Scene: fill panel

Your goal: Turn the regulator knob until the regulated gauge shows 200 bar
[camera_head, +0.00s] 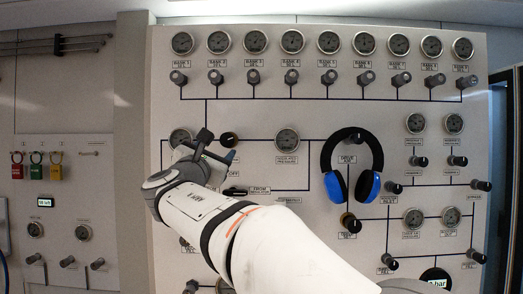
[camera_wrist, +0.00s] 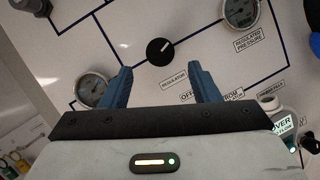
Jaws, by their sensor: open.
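The black regulator knob (camera_wrist: 160,52) sits just beyond my open fingertips in the wrist view, roughly centred between them and apart from both. Its pale pointer line shows on its face. The gripper (camera_wrist: 160,70) is open and empty, with two blue fingers. The regulated gauge (camera_wrist: 240,12) is at the upper right of the wrist view, cut by the top edge. In the head view, the knob (camera_head: 229,139) is just right of my gripper (camera_head: 212,150), and the regulated gauge (camera_head: 287,140) is further right. I cannot read its needle.
Another gauge (camera_wrist: 92,90) is beside the left finger and partly hidden by my gripper in the head view. Blue headphones (camera_head: 368,186) hang right of the regulated gauge. A row of gauges and knobs runs along the panel top (camera_head: 235,119). Coloured padlocks (camera_head: 36,166) hang at left.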

